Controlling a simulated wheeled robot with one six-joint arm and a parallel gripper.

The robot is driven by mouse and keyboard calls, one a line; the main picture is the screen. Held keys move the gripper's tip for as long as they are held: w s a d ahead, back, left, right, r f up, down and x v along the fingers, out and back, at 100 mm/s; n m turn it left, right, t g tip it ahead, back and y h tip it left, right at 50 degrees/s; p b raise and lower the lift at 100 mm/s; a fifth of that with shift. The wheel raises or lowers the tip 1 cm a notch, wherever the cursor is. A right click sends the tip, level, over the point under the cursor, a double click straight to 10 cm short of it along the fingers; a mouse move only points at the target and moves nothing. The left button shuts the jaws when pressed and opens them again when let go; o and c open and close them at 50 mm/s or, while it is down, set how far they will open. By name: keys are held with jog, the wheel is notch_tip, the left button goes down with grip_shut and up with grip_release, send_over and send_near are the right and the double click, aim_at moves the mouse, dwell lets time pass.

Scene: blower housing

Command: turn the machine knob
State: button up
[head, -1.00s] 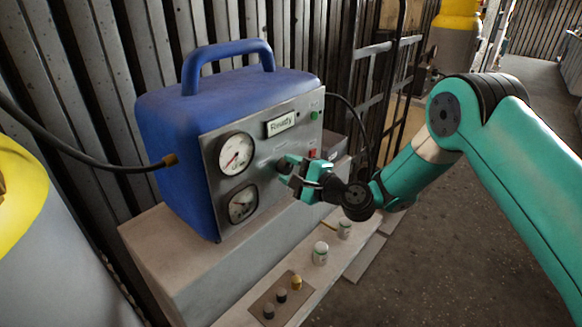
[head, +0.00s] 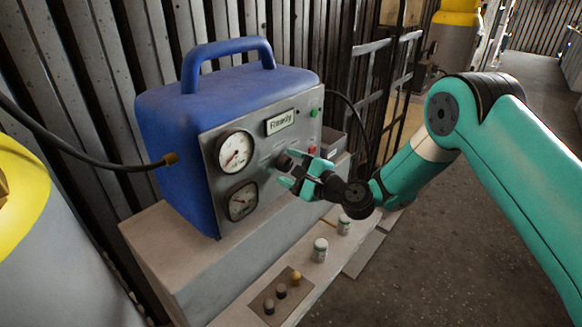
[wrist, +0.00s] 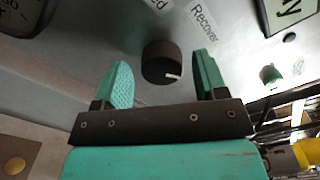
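The machine is a blue case (head: 165,135) with a grey front panel (head: 262,165). The dark round knob (wrist: 161,62) shows in the wrist view, its white mark toward the lower right. A "Recover" label is up and right of it, and a partly cut-off label is above. In the head view the knob (head: 281,161) is partly hidden by my gripper (head: 289,168). My gripper is open, its green fingers (wrist: 163,75) on either side of the knob in the wrist view. Gaps show on both sides, and I see no contact.
A green button (wrist: 270,75) is to the right. Small jars (head: 320,249) and a plate with small knobs (head: 276,297) are on the ledge below. A hose joins the case at left.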

jog(key=b+v, duration=1.5)
jog(key=v, duration=0.2)
jog(key=shift+s+b, duration=0.2)
jog(key=shift+b, duration=0.2)
jog(key=shift+d, duration=0.15)
